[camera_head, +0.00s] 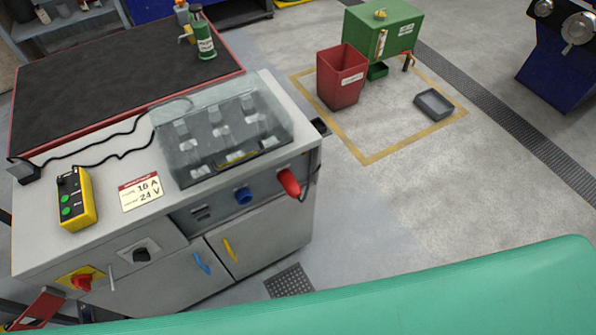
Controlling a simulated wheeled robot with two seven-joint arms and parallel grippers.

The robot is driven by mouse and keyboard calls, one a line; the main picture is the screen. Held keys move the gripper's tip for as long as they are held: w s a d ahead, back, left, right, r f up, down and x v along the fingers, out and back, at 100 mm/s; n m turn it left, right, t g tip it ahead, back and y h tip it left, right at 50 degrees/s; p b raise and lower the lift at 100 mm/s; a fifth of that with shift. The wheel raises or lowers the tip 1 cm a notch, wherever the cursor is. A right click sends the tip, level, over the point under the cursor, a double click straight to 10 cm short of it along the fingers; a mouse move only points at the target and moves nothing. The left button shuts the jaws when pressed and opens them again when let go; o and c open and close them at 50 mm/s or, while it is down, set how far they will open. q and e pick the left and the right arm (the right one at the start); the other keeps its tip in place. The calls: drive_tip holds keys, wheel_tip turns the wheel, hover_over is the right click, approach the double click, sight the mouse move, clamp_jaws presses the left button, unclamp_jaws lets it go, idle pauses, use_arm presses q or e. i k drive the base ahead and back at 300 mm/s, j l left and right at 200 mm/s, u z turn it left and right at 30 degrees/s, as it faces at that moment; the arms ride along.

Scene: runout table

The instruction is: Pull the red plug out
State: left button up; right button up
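The red plug (289,182) sits at the right end of the front panel of the grey machine cabinet (268,232). It sticks out of the panel, tilted down. A dark cable hangs by the cabinet corner just right of it. A round blue fitting (243,196) is to its left on the same panel. How deep the plug sits in its socket cannot be seen. Neither of my grippers is in view.
A clear cover (215,130) stands on the cabinet top, beside a yellow button box (74,199) and a rating label (142,193). A red bin (341,77) and green tank (384,28) stand on the floor behind.

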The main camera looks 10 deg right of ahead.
sight(292, 186)
drive_tip(key=z, duration=0.25)
drive_tip(key=l+u, duration=0.2)
drive_tip(key=l, duration=0.3)
drive_tip(key=l+u, duration=0.2)
drive_tip(key=l, duration=0.3)
drive_tip(key=k+l+u, duration=0.2)
drive_tip(key=l, duration=0.3)
drive_tip(key=l+u, duration=0.2)
drive_tip(key=l, duration=0.3)
drive_tip(key=k+l+u, duration=0.15)
drive_tip(key=l, duration=0.3)
